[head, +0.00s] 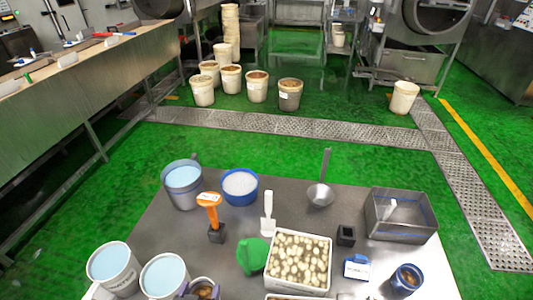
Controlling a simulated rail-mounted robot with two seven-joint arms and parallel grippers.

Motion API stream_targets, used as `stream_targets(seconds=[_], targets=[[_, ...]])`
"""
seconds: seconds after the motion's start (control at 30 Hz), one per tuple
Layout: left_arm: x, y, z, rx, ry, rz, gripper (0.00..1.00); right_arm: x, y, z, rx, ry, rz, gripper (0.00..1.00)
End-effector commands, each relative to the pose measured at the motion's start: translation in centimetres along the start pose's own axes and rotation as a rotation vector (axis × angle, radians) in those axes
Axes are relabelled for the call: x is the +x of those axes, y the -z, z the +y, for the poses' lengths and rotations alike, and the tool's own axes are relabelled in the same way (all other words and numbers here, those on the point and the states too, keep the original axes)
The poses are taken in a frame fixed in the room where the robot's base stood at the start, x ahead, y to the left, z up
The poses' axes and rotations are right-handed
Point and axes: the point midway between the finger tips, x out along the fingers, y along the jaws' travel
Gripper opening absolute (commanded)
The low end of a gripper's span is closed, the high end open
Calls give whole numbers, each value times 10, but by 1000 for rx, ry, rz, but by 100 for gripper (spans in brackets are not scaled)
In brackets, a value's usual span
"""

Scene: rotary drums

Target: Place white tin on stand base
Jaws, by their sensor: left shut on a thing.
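My left gripper (201,289) is at the bottom edge of the head view, with its greyish-purple fingers shut around a small round tin (203,282). The tin has a pale rim and brown contents. Its lower part is cut off by the frame, so I cannot tell if it touches the table. A small dark square block with an open top (346,236), possibly the stand base, is on the table right of the middle. A similar dark block (216,235) holds an upright orange-handled tool (209,205). My right gripper is not in view.
White buckets of blue contents (113,266) stand at the left. A white crate of round pale pieces (298,260) and a green scoop (252,256) are front centre. A metal tray (401,217), a blue-framed label (357,268) and a blue jar (406,280) are at the right.

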Motion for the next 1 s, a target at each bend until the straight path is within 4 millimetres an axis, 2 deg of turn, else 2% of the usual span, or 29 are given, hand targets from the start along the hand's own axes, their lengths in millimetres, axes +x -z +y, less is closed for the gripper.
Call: stream_targets(seconds=[0.03,0.23,0.63,0.67,0.7,0.87,1.0], targets=[[-6,16,-5,-6,9,12,23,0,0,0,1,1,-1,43],[-17,69,-17,-11,23,14,23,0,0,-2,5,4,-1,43],[-25,171,-36,-19,47,12,23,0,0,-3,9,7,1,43],[-27,178,-36,-19,45,11,23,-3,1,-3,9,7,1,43],[-32,188,-36,-19,45,4,23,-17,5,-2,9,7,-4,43],[-44,214,-36,-19,45,5,23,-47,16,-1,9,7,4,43],[-56,243,-36,-20,45,5,23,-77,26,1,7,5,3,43]])
